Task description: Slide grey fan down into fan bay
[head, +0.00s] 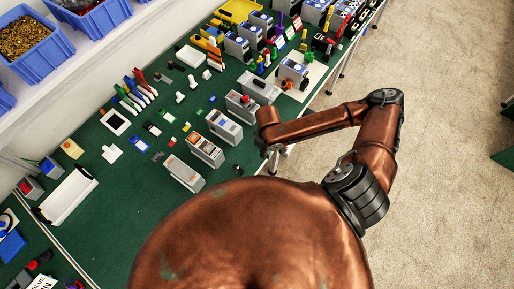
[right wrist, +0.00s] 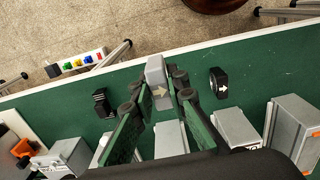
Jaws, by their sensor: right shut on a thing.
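My right gripper (right wrist: 158,92) is shut on the grey fan (right wrist: 155,71), a small grey block whose darker face carries a pale arrow. The fan is between the two fingertips, above the green bench in the right wrist view. A light grey housing (right wrist: 170,140) shows between the fingers, below the fan in the picture. I cannot make out the fan bay. In the head view my right gripper (head: 274,158) hangs over the bench's right edge area, beside the grey device row. The fan cannot be made out there. My left gripper is not in view.
A black block with a white arrow (right wrist: 219,83) lies to the right of the gripper, and another black part (right wrist: 102,103) to its left. Grey devices (right wrist: 293,128) stand close by. Blue bins (head: 35,40) sit on the shelf. Green bench (head: 110,215) is bare at lower left.

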